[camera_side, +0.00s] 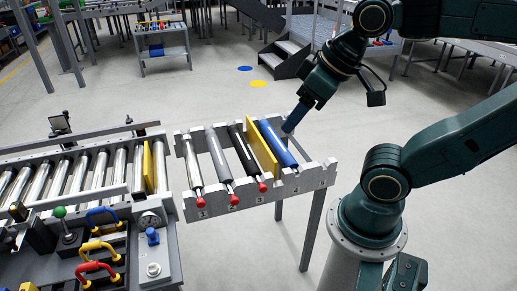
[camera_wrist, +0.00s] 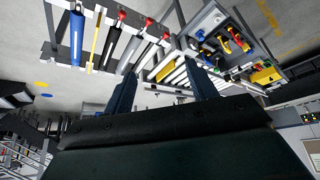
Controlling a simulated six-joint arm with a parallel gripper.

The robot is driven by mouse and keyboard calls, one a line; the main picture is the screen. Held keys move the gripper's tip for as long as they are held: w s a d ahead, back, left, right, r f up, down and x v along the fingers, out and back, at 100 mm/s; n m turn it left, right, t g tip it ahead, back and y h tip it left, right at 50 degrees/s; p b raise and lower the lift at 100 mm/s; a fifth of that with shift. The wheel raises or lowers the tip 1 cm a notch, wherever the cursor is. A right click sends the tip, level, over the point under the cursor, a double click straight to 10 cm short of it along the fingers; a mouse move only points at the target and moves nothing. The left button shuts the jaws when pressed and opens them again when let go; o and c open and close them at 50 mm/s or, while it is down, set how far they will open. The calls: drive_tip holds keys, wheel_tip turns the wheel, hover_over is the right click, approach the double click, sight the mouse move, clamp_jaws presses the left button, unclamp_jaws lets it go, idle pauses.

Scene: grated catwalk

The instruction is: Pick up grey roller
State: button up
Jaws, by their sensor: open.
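The grey roller (camera_side: 218,154) lies in the slotted rack, between a lighter silver roller (camera_side: 192,165) and a black roller (camera_side: 245,150). It has a red end knob at its near end. It also shows in the wrist view (camera_wrist: 132,48). My gripper (camera_side: 294,121) points down near the far end of the blue roller (camera_side: 277,144), to the right of the grey roller in the side view. In the wrist view its two blue fingers (camera_wrist: 163,88) stand apart with nothing held between them. Whether it touches the rack cannot be told.
A yellow plate (camera_side: 262,147) stands upright between the black and blue rollers. The rack's notched grey rail (camera_side: 310,181) is numbered. A roller conveyor (camera_side: 85,175) and a control panel (camera_side: 152,245) lie to the left. The floor behind the rack is open.

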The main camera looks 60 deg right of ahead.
drive_tip(key=shift+o, duration=1)
drive_tip(key=shift+w, duration=0.1)
drive_tip(key=w+d+f+m+g, duration=0.15)
drive_tip(key=w+d, duration=0.25)
drive_tip(key=w, duration=0.7)
drive_tip(key=w+d+m+g, duration=0.1)
drive_tip(key=w+d+m, duration=0.25)
drive_tip(key=w, duration=0.75)
drive_tip(key=w+d+f+m, duration=0.1)
drive_tip(key=w+d+f, duration=0.3)
drive_tip(key=f, duration=0.3)
drive_tip(key=w+d+f+m+g+y, duration=0.1)
drive_tip(key=w+d+f, duration=0.3)
drive_tip(key=d+f, duration=0.3)
drive_tip(key=w+d+f+m, duration=0.2)
drive_tip(key=w+d+f, duration=0.2)
drive_tip(key=f, duration=0.4)
drive_tip(key=shift+w+d+f+y, duration=0.15)
drive_tip(key=shift+d+f+y, duration=0.15)
drive_tip(key=shift+d, duration=0.45)
drive_tip(key=shift+g, duration=0.25)
